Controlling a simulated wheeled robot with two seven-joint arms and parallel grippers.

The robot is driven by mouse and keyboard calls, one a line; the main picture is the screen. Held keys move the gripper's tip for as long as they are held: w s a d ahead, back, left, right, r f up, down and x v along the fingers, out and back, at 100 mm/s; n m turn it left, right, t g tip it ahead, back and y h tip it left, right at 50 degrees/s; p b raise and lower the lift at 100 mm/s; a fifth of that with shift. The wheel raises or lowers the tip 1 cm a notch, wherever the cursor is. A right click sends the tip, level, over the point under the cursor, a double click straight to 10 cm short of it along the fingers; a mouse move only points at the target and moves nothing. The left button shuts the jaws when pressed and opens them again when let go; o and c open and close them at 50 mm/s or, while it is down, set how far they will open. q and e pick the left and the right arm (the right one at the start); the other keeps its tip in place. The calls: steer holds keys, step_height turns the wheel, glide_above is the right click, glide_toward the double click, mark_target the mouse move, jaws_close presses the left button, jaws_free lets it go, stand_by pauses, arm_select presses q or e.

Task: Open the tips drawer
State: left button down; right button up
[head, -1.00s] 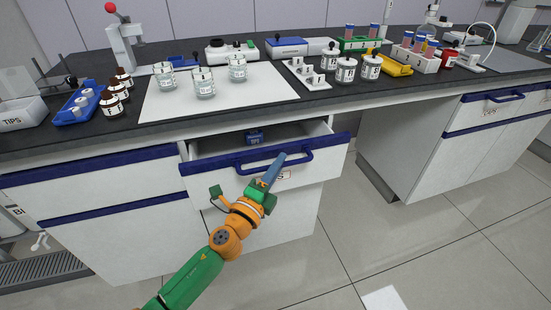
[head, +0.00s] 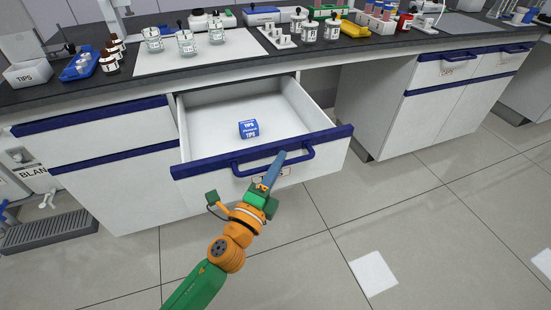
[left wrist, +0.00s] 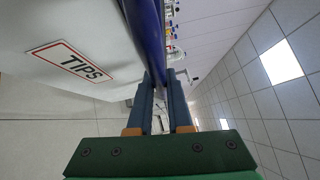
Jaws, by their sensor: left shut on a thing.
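The tips drawer (head: 185,152) stands well out from the bench in the head view, with a blue front edge and a blue bar handle (head: 307,153). A small blue box marked TIPS (head: 248,129) lies inside on the drawer floor. My left gripper (head: 276,166) is shut on the handle, near its middle. In the left wrist view the two fingers (left wrist: 160,95) reach to the blue handle (left wrist: 147,35), and the white drawer front with its TIPS label (left wrist: 70,62) is at the left. My right gripper is not in view.
The bench top (head: 130,88) holds glass jars, brown bottles, a blue tray (head: 80,64) and a white TIPS bin (head: 32,73). Another closed drawer (head: 460,70) is at the right. The tiled floor (head: 420,210) in front is clear.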

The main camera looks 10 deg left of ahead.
arm_select(q)
steer(key=shift+s+d, duration=0.4)
steer(key=shift+s, duration=0.2)
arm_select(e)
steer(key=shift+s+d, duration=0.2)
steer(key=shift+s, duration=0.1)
arm_select(q)
steer(key=c, duration=0.8)
jaws_free()
steer(key=shift+c, duration=0.2)
